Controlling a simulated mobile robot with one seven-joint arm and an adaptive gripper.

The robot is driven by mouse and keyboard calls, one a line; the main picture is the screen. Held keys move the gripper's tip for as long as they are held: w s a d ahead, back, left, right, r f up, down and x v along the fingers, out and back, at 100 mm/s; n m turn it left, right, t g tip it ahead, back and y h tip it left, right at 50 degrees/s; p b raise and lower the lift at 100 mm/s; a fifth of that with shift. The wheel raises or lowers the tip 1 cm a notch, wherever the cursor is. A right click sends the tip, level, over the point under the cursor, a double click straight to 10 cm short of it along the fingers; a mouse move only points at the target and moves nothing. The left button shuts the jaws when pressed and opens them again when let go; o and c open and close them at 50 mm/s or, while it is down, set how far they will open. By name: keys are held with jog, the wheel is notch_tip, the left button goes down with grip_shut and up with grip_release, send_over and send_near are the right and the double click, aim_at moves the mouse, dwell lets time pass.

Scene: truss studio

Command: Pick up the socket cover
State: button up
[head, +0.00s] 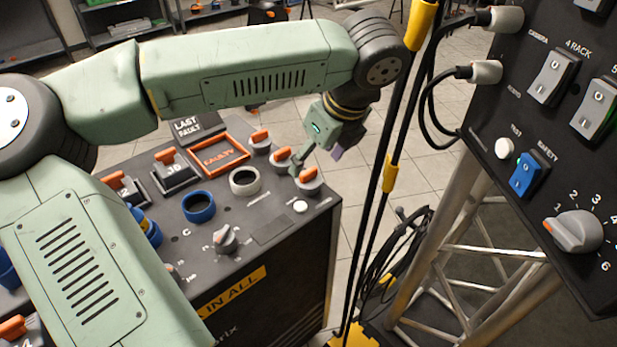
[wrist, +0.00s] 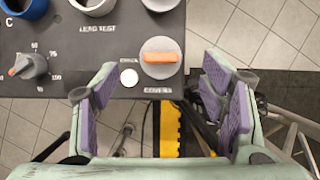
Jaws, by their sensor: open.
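Round grey socket covers with orange handles sit at the right end of the console top in the head view: one at the back (head: 260,142), one in the middle (head: 281,158) and one at the front (head: 309,182). In the wrist view, a cover with an orange grip bar (wrist: 161,58) lies by the printed word "COVERS", near the console edge. My gripper (head: 318,160) hangs just above this end of the console. In the wrist view its purple-padded fingers (wrist: 165,95) are spread wide with nothing between them. The cover lies ahead of the fingertips, not between them.
Black cables (head: 385,170) hang close right of my gripper. A switch panel (head: 545,130) stands at the right on a metal truss.

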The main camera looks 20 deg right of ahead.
aim_at(308, 171)
jog(key=shift+p+x, duration=1)
jog(key=shift+x, duration=1.85)
jog(key=shift+d, duration=0.1)
jog(key=c, duration=0.9)
jog(key=shift+r, duration=0.1)
jog(key=shift+c, duration=0.3)
